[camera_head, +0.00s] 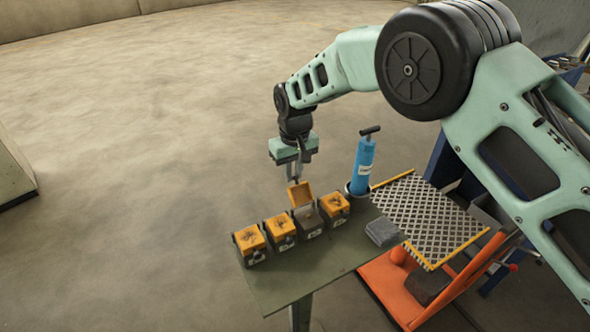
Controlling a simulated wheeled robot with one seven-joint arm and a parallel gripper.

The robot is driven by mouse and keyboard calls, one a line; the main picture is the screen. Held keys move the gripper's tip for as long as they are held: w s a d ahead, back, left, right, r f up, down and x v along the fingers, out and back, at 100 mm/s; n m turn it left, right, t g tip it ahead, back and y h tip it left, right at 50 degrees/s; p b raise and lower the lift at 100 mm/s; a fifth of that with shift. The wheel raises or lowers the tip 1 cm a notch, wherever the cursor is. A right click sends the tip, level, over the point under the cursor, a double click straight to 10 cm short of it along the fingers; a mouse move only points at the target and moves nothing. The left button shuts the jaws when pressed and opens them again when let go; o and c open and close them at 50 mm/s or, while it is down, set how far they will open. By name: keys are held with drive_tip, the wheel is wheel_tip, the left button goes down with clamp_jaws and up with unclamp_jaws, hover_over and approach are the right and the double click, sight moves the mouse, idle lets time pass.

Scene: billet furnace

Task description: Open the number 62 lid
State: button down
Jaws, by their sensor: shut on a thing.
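Several small dark boxes with orange lids stand in a row on a green table (318,267). The fingertips are small and partly hidden. The far left box (250,242), the second box (281,231) and the right box (335,207) have their lids down. The numbers on the box fronts are too small to read.
A blue cylinder (363,165) with a black T-handle stands right of the boxes. A grey block (382,231) lies on the table's right. Floor left is clear.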

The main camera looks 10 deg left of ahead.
drive_tip(key=shift+w+a+f+b, duration=0.3)
drive_tip(key=shift+w+f, duration=0.1)
drive_tip(key=shift+f, duration=0.1)
idle(0.3)
drive_tip(key=c, duration=1.4)
unclamp_jaws()
drive_tip(key=shift+f, duration=0.1)
wheel_tip(320, 180, up, 18)
drive_tip(key=b, duration=0.5)
drive_tip(key=shift+s+d+f, duration=0.2)
drive_tip(key=shift+s, duration=0.1)
